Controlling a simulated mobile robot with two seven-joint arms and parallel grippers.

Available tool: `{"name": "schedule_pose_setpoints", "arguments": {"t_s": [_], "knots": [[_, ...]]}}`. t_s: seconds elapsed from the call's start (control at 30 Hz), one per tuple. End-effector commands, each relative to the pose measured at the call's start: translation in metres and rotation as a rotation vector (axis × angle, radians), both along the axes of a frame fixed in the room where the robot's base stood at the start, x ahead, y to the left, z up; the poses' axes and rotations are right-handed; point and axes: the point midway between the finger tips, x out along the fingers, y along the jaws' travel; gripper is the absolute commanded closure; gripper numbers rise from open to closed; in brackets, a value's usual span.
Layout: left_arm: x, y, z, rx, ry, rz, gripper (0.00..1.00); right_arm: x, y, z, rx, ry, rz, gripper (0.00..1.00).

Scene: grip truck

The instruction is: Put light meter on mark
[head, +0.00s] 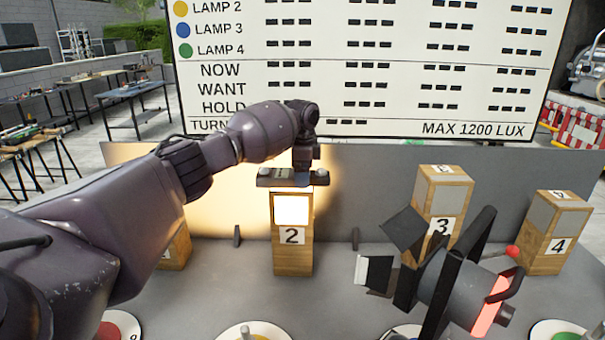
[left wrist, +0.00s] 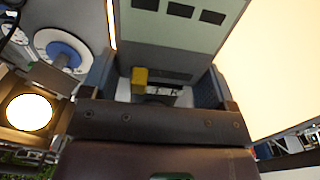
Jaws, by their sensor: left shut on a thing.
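My left gripper (head: 292,178) is directly above the top of wooden block 2 (head: 292,262), in front of the grey backboard. In the left wrist view its fingers (left wrist: 155,90) are shut on a grey-green body with dark windows, which looks like the light meter (left wrist: 180,38); a small yellow part (left wrist: 139,78) shows near the fingers. In the head view the meter is mostly hidden by the gripper, so I cannot tell whether it touches the block. Block 2 has a brightly lit white patch on its upper front. My right gripper is not in view.
Block 3 (head: 438,205) and block 4 (head: 553,240) stand to the right; another block (head: 176,250) is partly behind my left arm. A lamp with black flaps (head: 455,285) stands front right. Round knob dials line the front edge. A readings board (head: 350,75) stands behind.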

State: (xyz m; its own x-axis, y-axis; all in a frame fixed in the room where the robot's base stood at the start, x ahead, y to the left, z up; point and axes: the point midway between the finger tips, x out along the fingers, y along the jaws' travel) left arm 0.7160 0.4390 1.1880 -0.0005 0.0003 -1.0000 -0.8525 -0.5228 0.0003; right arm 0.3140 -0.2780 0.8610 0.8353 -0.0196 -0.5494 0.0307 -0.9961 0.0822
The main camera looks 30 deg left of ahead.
Motion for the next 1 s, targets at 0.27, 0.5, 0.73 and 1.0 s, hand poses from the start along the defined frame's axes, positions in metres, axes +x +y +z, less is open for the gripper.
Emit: {"name": "schedule_pose_setpoints", "arguments": {"t_s": [0.27,0.5,0.73,1.0], "knots": [[0.000,0.000,-0.002,0.000,0.000,0.000,0.00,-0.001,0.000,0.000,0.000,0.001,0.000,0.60],[0.000,0.000,0.000,0.001,-0.001,0.000,0.00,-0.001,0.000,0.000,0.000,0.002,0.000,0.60],[0.001,0.000,0.027,0.000,-0.005,0.000,0.00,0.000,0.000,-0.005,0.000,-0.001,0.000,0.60],[0.001,0.000,0.080,-0.001,-0.004,0.000,0.00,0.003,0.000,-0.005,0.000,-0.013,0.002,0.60]]}}
